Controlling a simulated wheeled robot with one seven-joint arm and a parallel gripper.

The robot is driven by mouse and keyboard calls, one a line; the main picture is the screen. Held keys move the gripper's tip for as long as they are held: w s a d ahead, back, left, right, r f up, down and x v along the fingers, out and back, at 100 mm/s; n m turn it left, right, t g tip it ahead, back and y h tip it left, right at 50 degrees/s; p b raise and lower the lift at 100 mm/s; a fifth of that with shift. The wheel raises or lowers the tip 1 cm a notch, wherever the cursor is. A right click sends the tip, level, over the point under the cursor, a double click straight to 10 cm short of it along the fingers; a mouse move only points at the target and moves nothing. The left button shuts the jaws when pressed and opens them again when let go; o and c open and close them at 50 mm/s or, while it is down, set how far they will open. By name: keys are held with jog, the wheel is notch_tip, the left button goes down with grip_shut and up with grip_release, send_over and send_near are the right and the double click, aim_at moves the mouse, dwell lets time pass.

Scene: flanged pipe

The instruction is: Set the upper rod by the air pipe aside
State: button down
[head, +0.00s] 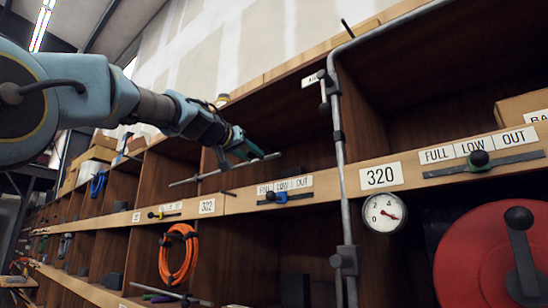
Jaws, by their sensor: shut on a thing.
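A thin grey rod (205,177) is held in the jaws of my gripper (246,154), in front of an upper shelf opening. The rod slants slightly, with its right end higher and short of the air pipe. My gripper is shut on it near its right end. The grey air pipe (340,180) runs upright to the right of my gripper, apart from the rod, and bends along the top of the shelving.
A pressure gauge (384,212) and a red reel (500,255) are right of the pipe. An orange cable coil (179,254) hangs below. Another grey rod (172,293) is at the bottom. A labelled ledge (290,190) with sliders runs below my gripper.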

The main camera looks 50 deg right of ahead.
jog(key=p, duration=1.1)
send_near(207, 175)
jog(key=d, duration=0.5)
jog(key=shift+w+p, duration=0.35)
jog(key=shift+p, duration=0.2)
jog(key=c, duration=0.5)
grip_release()
jog(key=shift+c, duration=0.2)
jog(key=shift+a+f+b, duration=0.15)
jog(key=shift+a+b, duration=0.25)
jog(key=shift+b, duration=0.25)
jog(key=s+a+b, duration=0.1)
jog(key=a+b, duration=0.6)
jog(key=a, duration=0.2)
jog(key=shift+s+a, duration=0.3)
jog(key=shift+a, duration=0.05)
